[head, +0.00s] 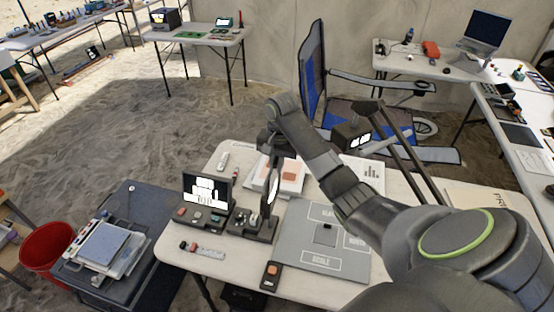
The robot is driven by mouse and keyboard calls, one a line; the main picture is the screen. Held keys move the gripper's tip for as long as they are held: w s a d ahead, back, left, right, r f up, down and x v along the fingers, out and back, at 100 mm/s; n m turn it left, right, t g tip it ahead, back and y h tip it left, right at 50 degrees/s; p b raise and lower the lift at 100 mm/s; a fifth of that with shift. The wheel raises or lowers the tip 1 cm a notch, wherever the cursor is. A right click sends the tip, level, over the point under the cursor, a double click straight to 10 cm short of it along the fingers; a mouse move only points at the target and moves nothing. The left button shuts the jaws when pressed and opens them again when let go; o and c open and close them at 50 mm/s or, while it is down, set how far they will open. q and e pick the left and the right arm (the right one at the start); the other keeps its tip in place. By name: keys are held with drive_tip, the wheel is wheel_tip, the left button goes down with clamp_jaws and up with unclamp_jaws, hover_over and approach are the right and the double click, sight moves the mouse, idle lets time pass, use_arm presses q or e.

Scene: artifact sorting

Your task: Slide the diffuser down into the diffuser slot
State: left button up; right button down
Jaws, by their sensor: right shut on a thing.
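The diffuser (272,190) looks like a thin pale panel, seen almost edge-on and upright. My right gripper (275,163) points down from above and is shut on its upper part. The diffuser hangs over a dark slotted base (262,226) on the table, beside a small lit screen. Its lower edge is at or just above this base; I cannot tell if it touches or has entered a slot. The diffuser slot itself is too small to make out. My left gripper is not in view.
A small screen (206,189) with a control panel stands left of the base. A grey mat (322,262) marked SCALE lies to the right, papers (262,176) behind. A dark handheld device (271,275) lies in front. A blue folding chair (313,75) stands behind the table.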

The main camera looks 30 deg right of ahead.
sight(275, 178)
drive_tip(key=shift+f, duration=0.65)
drive_tip(key=shift+r, duration=0.1)
drive_tip(key=shift+p, duration=0.65)
drive_tip(key=shift+w+a+f+b, duration=0.15)
drive_tip(key=shift+f+b, duration=0.5)
drive_tip(key=shift+f, duration=1.9)
idle(0.6)
